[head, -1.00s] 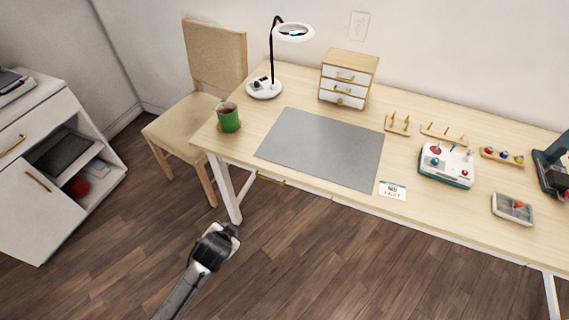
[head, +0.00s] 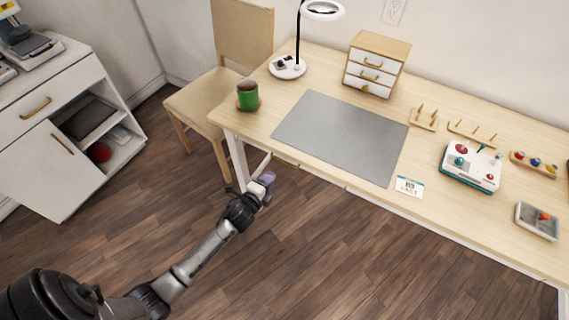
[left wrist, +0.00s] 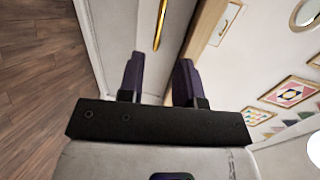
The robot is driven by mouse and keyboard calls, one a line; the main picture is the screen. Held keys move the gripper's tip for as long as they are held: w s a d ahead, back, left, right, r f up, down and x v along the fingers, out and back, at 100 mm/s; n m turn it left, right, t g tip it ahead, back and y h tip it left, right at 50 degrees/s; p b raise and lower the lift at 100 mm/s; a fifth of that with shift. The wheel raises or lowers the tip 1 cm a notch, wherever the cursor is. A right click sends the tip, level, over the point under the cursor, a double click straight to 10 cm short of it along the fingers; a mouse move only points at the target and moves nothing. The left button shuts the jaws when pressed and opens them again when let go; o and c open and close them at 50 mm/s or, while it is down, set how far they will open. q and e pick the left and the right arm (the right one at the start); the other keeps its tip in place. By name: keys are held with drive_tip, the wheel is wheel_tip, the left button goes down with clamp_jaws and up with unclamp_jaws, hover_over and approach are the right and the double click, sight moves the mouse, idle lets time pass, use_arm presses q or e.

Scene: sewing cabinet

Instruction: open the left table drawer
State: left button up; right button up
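The table (head: 440,215) has a light wood top, and a thin white drawer front (head: 318,174) shows under its front edge. In the left wrist view a gold bar handle (left wrist: 160,24) stands out on the white drawer front (left wrist: 118,38). My left gripper (head: 268,172) is at the table's front left edge, near the left leg, and covers the handle in the head view. In the left wrist view the gripper (left wrist: 158,78) has its two dark fingers apart with nothing between them. The handle lies ahead of the gap, apart from the fingers. My right gripper is out of view.
A white cabinet (head: 50,120) stands at left. The floor in front is clear.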

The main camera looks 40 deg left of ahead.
sight(284, 162)
use_arm(q)
drive_tip(key=b+x, duration=0.3)
drive_tip(key=x, duration=0.8)
drive_tip(key=shift+c, duration=0.4)
clamp_jaws()
